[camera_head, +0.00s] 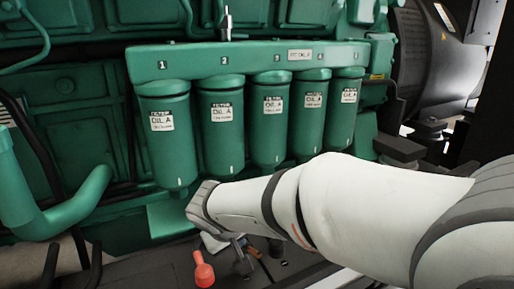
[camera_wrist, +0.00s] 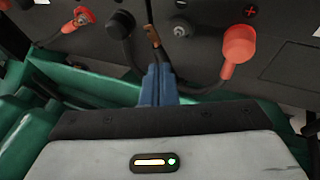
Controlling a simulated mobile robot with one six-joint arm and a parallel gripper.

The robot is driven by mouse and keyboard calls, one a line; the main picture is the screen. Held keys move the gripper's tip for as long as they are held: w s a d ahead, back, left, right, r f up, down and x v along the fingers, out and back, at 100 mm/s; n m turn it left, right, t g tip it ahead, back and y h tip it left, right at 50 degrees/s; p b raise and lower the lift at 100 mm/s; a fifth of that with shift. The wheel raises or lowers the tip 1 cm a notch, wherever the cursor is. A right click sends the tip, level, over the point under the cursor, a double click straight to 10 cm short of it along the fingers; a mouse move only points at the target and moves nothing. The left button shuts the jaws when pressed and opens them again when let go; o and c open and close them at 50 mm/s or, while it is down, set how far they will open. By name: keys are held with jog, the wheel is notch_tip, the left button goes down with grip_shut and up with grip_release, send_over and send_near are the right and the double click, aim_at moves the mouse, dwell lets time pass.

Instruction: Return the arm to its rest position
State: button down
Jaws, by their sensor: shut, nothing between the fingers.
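My white arm (camera_head: 360,205) reaches in from the right in the head view, bent down at its wrist in front of the green engine. My gripper shows in the wrist view (camera_wrist: 158,72) as two blue fingers shut together with nothing between them. They point at a dark battery top (camera_wrist: 195,60). In the head view the gripper is mostly hidden below the wrist and hard to make out. A red terminal cap (camera_wrist: 238,50) is right of the fingers and a black cap (camera_wrist: 119,27) is left of them. I cannot tell whether the fingertips touch anything.
Several green oil filters (camera_head: 220,130) hang in a row under a numbered header (camera_head: 260,58), close behind my arm. A green pipe (camera_head: 50,215) curves at the left. A red cap (camera_head: 204,272) stands below my wrist. Black cables (camera_wrist: 127,50) run near the fingers.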

jog(key=s+d+r+m+g+p, duration=0.1)
jog(key=s+d+r+m+p, duration=0.1)
jog(key=s+d+r+p, duration=0.2)
jog(key=s+d+r+m+g+y+p, duration=0.1)
jog(key=s+d+r+p, duration=0.4)
jog(key=d, duration=0.5)
jog(key=s+d+r+m+g+p, duration=0.1)
jog(key=s+d+r+m+p, duration=0.2)
jog(key=s+d+r+p, duration=0.2)
jog(key=shift+d+r, duration=0.15)
jog(key=shift+d, duration=1)
